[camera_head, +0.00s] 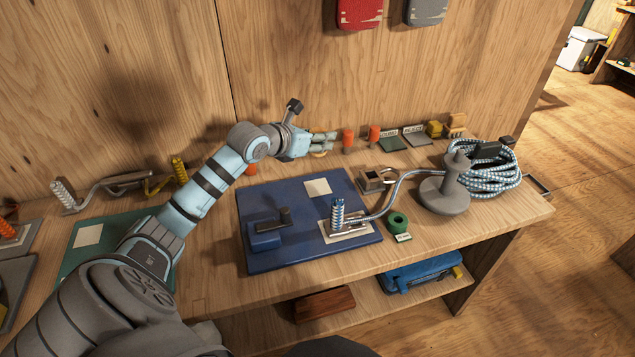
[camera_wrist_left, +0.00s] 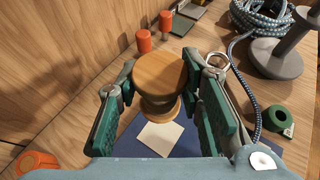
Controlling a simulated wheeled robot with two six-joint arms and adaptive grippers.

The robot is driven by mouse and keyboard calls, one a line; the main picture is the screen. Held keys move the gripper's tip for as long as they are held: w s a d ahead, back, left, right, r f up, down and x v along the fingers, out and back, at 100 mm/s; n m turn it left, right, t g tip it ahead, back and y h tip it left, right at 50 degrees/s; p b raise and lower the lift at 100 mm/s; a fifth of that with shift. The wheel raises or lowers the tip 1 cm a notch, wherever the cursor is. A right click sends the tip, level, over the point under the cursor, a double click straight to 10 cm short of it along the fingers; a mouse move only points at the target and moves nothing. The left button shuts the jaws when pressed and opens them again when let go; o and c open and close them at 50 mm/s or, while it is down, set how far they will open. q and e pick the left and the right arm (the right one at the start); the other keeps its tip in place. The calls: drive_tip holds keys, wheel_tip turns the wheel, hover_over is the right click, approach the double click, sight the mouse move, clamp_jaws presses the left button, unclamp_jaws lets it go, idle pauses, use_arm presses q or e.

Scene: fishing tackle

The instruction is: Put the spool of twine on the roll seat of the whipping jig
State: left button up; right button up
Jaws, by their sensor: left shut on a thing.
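My left gripper (camera_head: 332,143) is shut on the spool of twine (camera_wrist_left: 160,76), whose round wooden end faces the wrist camera; its tan edge barely shows in the head view (camera_head: 320,154). The gripper holds it above the bench, near the back wall. In the wrist view the spool lies between the green finger pads. A blue jig board (camera_head: 296,246) with a blue block (camera_head: 264,236), a pale square (camera_head: 318,187) and an upright coil (camera_head: 338,213) lies on the bench. I cannot tell which part is the roll seat. My right gripper is out of view.
A grey post stand (camera_head: 446,194) and coiled rope (camera_head: 490,176) stand right of the board. A green tape roll (camera_head: 397,221) lies near its right edge. Orange cylinders (camera_head: 348,140) stand along the wall. A green board (camera_head: 78,262) lies to the left.

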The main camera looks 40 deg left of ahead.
use_arm(q)
wheel_tip(320, 180, down, 12)
drive_tip(key=b, duration=0.2)
drive_tip(key=shift+b, duration=0.35)
drive_tip(key=shift+f, duration=0.15)
drive_tip(key=o, duration=1.2)
drive_tip(key=shift+c, duration=0.2)
drive_tip(key=shift+s+r, duration=0.1)
drive_tip(key=shift+r, duration=0.15)
drive_tip(key=p+v, duration=0.8)
drive_tip(key=v, duration=0.3)
drive_tip(key=shift+s+r, duration=0.1)
drive_tip(key=shift+s, duration=0.3)
